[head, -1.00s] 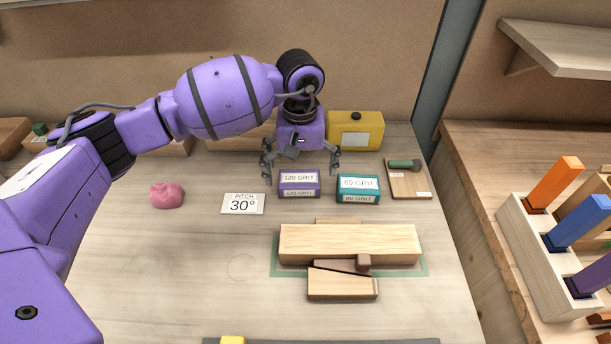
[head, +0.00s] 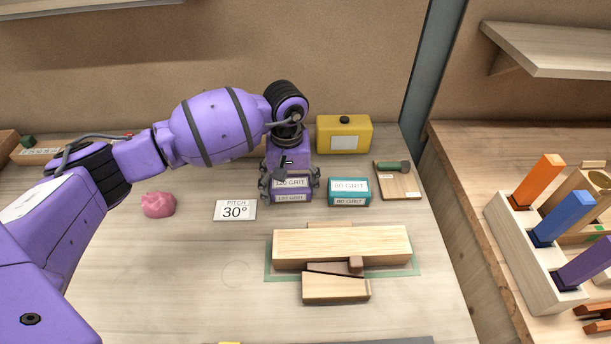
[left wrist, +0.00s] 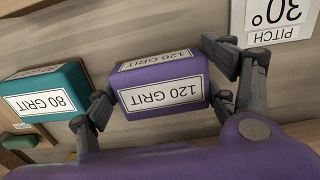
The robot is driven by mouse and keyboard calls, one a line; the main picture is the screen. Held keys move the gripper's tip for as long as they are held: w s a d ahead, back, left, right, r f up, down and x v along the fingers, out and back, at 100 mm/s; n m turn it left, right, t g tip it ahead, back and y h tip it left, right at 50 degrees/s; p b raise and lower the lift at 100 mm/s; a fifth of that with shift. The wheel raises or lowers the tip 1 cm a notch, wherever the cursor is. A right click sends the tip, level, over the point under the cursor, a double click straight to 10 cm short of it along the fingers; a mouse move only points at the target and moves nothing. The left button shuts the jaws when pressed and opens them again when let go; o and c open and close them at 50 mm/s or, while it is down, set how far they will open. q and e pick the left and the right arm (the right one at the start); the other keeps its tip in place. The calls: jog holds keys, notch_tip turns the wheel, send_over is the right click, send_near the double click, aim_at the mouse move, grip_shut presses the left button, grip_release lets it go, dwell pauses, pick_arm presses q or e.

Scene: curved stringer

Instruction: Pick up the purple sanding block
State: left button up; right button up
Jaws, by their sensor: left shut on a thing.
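The purple sanding block (head: 291,196), labelled 120 GRIT, sits on the workbench between the pitch card and the teal block. My left gripper (head: 290,186) is over it with a finger at each short end, shut on the block. In the left wrist view the purple block (left wrist: 160,84) shows between the two fingers of the left gripper (left wrist: 162,95), its 120 GRIT labels facing the camera. The block appears to be at bench level; I cannot tell if it is lifted. My right gripper is in neither view.
A teal 80-grit block (head: 349,199) stands close on the right, and a 30° pitch card (head: 235,210) lies left. A yellow box (head: 343,134) is behind. Stacked wooden pieces (head: 342,246) lie in front. A pink lump (head: 158,204) sits farther left; the bench front left is clear.

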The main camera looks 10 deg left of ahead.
pick_arm(q)
jog(key=shift+r, duration=0.65)
jog(key=shift+w+r+b, duration=0.1)
jog(key=shift+r+b, duration=0.3)
jog(key=shift+r, duration=0.3)
jog(key=s+d+r+b, duration=0.1)
jog(key=s+d+r, duration=0.5)
jog(key=s+r, duration=0.4)
jog(key=s, duration=0.2)
jog(key=shift+s+d+r, duration=0.2)
jog(key=shift+s, duration=0.15)
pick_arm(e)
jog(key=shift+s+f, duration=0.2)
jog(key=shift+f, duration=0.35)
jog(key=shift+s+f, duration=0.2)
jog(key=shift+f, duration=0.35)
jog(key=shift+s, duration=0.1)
